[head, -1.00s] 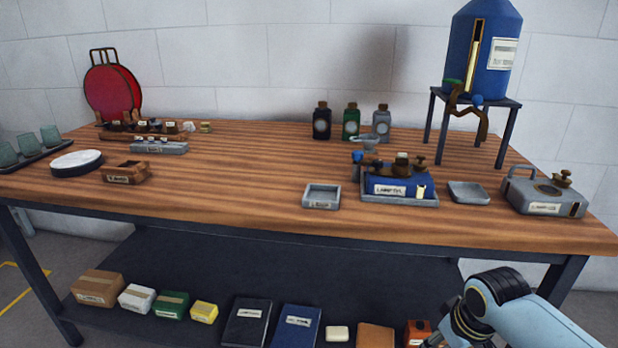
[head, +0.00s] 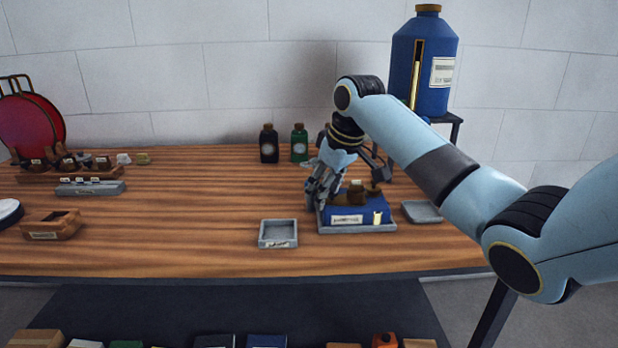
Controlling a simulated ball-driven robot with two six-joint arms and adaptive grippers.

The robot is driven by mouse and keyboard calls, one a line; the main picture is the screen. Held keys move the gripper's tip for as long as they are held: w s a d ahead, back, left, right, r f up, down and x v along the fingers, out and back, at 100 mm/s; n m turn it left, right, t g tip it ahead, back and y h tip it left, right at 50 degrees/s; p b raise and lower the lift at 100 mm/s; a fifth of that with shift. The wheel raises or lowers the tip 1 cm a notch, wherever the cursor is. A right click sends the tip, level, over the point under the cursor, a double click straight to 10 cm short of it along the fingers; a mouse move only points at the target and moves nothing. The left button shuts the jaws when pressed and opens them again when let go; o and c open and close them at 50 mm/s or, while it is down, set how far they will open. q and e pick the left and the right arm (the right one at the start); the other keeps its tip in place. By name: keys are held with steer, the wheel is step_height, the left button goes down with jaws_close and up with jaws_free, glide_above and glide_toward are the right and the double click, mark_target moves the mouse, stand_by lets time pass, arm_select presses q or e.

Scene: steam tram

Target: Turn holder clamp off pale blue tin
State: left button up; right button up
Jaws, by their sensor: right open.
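A deep blue tin (head: 362,212) with a white label and brown caps sits in a shallow grey tray (head: 357,229) on the bench; I see no tin that is clearly pale blue. My right gripper (head: 322,196) points down at the left end of this tin, its fingers open. I cannot tell whether the fingers touch anything. The holder clamp cannot be made out; the left end of the tin is partly hidden by the gripper. My left gripper is not in view.
A small grey tray (head: 278,234) lies left of the tin and a grey dish (head: 422,211) right of it. A black bottle (head: 269,145) and a green bottle (head: 299,144) stand behind. A large blue tank (head: 425,65) stands at back right.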

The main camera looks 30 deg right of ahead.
steer(key=w+d+r, duration=0.4)
steer(key=w+r, duration=0.2)
steer(key=r, duration=0.1)
steer(key=shift+y, duration=0.3)
steer(key=b+x, duration=0.1)
steer(key=x, duration=0.9)
steer(key=shift+w+f, duration=0.1)
steer(key=shift+w, duration=0.15)
jaws_close()
